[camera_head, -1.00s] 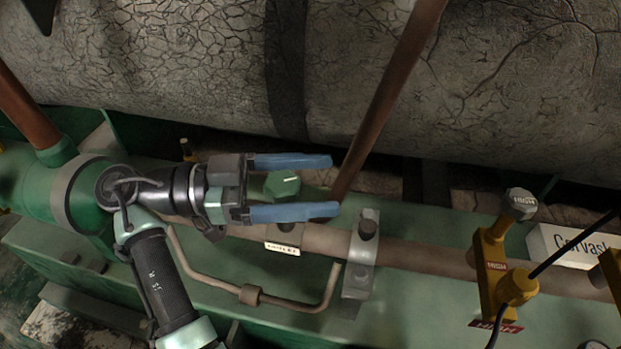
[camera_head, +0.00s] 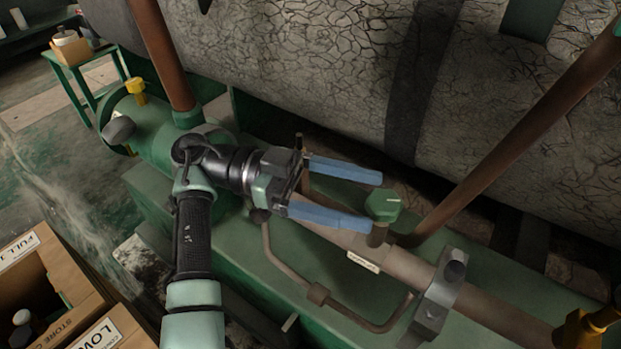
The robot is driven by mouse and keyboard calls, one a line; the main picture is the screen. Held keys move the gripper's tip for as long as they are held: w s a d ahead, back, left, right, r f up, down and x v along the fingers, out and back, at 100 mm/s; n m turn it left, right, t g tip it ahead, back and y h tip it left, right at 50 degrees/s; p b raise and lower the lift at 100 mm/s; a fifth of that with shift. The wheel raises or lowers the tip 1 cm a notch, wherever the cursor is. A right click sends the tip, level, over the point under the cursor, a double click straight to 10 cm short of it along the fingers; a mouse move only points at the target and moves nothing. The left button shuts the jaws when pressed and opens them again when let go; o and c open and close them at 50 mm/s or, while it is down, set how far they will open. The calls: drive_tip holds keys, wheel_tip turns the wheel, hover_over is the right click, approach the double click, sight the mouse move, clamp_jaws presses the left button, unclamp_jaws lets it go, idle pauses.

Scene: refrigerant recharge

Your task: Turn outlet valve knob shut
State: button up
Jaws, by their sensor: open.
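The outlet valve knob (camera_head: 383,205) is green and faceted, with a pale line on its top. It stands on a short stem above the brown pipe (camera_head: 400,265), just above a small label (camera_head: 363,262). My gripper (camera_head: 376,203) is open, with two blue fingers pointing right. In the picture the knob lies just past the fingertips, at the mouth of the gap between them. I cannot tell whether the lower finger touches the knob or its stem.
A grey clamp (camera_head: 437,290) holds the pipe to the right. A slanted brown pipe (camera_head: 520,135) rises behind it. The large cracked tank (camera_head: 320,70) lies behind. Cardboard boxes (camera_head: 75,280) stand lower left, and a green table (camera_head: 85,62) is upper left.

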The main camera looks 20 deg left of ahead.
drive_tip(key=shift+a, duration=2.9)
